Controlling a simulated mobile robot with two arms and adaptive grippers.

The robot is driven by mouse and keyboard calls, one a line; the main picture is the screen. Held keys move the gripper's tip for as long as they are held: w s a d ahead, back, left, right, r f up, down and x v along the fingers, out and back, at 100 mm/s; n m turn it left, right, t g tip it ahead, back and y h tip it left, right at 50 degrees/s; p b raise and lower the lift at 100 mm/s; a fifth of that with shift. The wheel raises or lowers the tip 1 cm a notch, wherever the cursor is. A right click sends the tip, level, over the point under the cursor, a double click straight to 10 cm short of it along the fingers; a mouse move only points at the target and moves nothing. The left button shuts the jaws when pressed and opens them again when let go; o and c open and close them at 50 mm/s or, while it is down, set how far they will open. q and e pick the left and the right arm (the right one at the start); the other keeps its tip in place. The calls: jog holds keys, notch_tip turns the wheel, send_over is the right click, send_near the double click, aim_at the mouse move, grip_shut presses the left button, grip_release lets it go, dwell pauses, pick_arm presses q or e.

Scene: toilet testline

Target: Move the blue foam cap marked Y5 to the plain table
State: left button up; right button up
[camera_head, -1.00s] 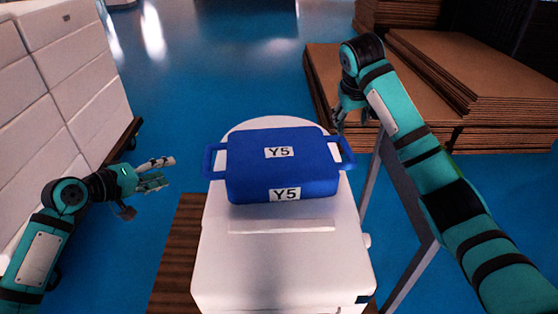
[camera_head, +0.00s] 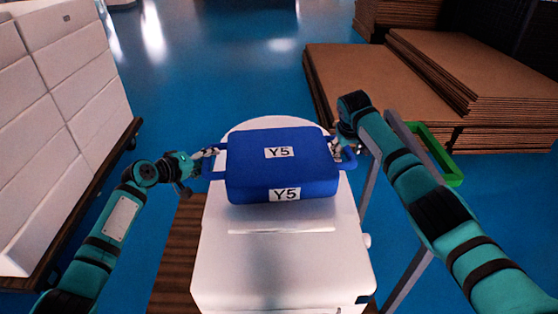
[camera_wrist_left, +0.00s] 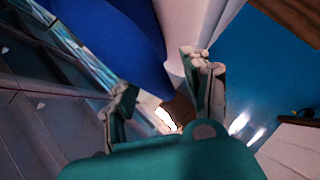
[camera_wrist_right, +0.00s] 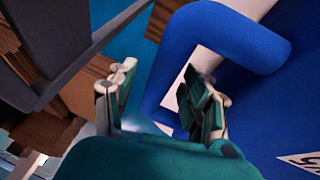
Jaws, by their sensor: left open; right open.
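The blue foam cap marked Y5 (camera_head: 305,172) lies on top of the white toilet (camera_head: 280,265), with a loop handle on each side. My left gripper (camera_head: 212,152) is open at its left handle. In the left wrist view the open fingers (camera_wrist_left: 165,90) are near the blue cap (camera_wrist_left: 110,35); whether the handle lies between them I cannot tell. My right gripper (camera_head: 342,150) is open at the right handle. In the right wrist view its fingers (camera_wrist_right: 160,95) are apart, one overlapping the handle opening of the cap (camera_wrist_right: 225,35). The plain table is not identifiable.
Stacked brown cardboard (camera_head: 390,85) lies at the back right. White boxes (camera_head: 60,120) stand on the left. A grey frame (camera_head: 372,185) and a green bar (camera_head: 440,155) are right of the toilet. Blue floor is clear behind.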

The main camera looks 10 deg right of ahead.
pick_arm(q)
grip_shut()
pick_arm(e)
grip_shut()
